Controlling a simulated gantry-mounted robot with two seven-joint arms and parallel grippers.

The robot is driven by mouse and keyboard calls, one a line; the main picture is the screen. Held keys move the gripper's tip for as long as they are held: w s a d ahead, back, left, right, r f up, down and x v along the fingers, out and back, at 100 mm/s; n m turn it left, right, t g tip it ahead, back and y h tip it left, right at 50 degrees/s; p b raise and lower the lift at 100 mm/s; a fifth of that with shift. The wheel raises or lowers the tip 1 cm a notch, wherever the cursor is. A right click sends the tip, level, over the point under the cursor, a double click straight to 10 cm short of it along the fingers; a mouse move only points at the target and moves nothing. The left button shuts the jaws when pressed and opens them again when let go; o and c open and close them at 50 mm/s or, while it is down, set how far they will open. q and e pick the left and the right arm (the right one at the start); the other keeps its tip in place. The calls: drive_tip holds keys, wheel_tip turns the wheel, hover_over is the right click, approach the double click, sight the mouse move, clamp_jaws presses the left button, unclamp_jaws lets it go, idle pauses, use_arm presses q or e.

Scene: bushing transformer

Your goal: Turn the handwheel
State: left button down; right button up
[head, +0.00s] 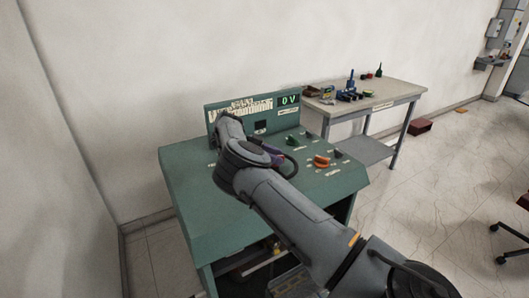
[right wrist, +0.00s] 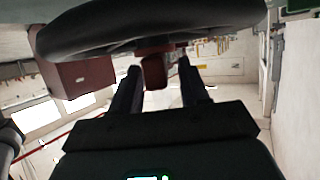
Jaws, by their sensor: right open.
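The handwheel (head: 294,166) is a dark ring on the green console top, mostly hidden behind my right arm in the head view. In the right wrist view its thick black rim (right wrist: 150,28) spans the top, close to the camera. My right gripper (right wrist: 158,68) is open, its two dark fingers pointing toward the area under the rim. A red-brown piece (right wrist: 153,72) shows between the fingertips; whether they touch it I cannot tell. In the head view the right gripper (head: 276,158) is beside the wheel and partly hidden by the wrist. My left gripper is not in view.
The green console (head: 190,185) has an upright panel with a "0 V" display (head: 289,99). An orange-red knob (head: 321,161) and a green knob (head: 292,141) stand near the wheel. A workbench (head: 400,92) with tools stands behind, to the right. Open floor lies at right.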

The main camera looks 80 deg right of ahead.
drive_tip(key=v, duration=0.7)
drive_tip(key=shift+w+r, duration=0.2)
drive_tip(key=shift+w, duration=0.15)
drive_tip(key=shift+p+v, duration=0.3)
drive_tip(key=shift+v, duration=0.9)
drive_tip(key=shift+r, duration=0.1)
